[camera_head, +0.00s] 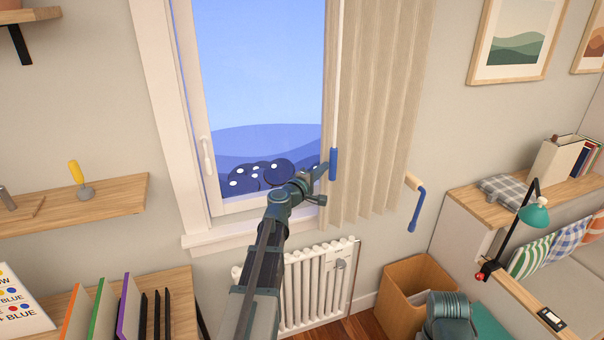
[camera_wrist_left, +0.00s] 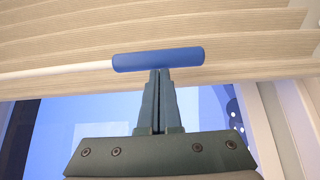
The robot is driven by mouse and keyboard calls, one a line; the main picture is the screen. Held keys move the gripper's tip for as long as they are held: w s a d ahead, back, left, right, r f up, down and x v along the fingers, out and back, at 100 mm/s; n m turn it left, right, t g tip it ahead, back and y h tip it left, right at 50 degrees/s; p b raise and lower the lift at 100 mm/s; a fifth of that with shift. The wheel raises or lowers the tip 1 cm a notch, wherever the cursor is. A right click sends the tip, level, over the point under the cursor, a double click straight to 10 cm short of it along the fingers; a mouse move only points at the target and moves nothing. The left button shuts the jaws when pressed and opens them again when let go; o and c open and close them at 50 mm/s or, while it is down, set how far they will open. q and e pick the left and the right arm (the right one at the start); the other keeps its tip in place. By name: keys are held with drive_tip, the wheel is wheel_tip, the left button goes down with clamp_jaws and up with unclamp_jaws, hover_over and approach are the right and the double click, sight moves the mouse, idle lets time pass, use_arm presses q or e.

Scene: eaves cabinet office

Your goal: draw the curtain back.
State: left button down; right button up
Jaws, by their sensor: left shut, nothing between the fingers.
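The beige pleated curtain (camera_head: 380,110) hangs over the right part of the window, leaving the left part of the glass clear. A thin white wand runs down its left edge to a blue grip (camera_head: 333,164). My left gripper (camera_head: 323,172) is shut and empty, with its fingertips at the blue grip's left side. In the left wrist view the closed fingers (camera_wrist_left: 160,73) meet or nearly meet the blue grip (camera_wrist_left: 158,59), with the curtain (camera_wrist_left: 220,28) behind it; I cannot tell whether they touch. My right gripper is out of view.
A white radiator (camera_head: 318,285) stands below the window sill (camera_head: 215,237). A blue-handled crank (camera_head: 417,208) hangs on the wall right of the curtain. A brown box (camera_head: 412,290) is on the floor. A wooden shelf (camera_head: 120,193) is at left, a teal lamp (camera_head: 534,213) at right.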

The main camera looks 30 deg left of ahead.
use_arm(q)
drive_tip(key=w+d, duration=1.4)
drive_tip(key=w, duration=0.2)
drive_tip(key=shift+w, duration=0.3)
drive_tip(key=shift+d, duration=0.1)
drive_tip(key=shift+s, duration=0.1)
